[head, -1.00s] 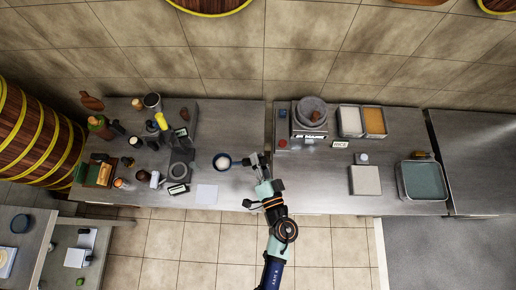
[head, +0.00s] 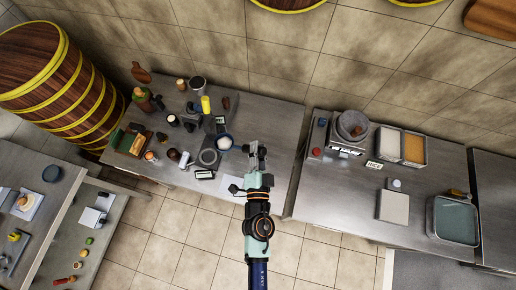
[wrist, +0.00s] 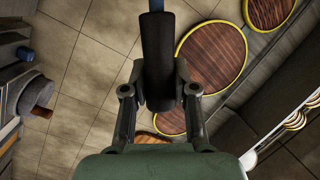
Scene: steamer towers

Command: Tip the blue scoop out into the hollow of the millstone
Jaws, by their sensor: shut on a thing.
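My gripper (head: 257,155) is shut on the dark handle (wrist: 158,60) of the blue scoop. In the head view the round blue scoop (head: 233,146) extends left of my gripper, with white contents (head: 223,142) showing in it. In the wrist view the handle is between the fingers and a blue part runs out of the top edge; the scoop's bowl is out of that view. The grey millstone (head: 339,127), with a round hollow, stands on the right-hand table, to the right of my gripper and apart from the scoop. A brown knob-like piece (head: 357,130) sits at it.
A gap separates the two tables. White (head: 388,139) and orange (head: 414,148) trays stand right of the millstone. The right table's front left is clear.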

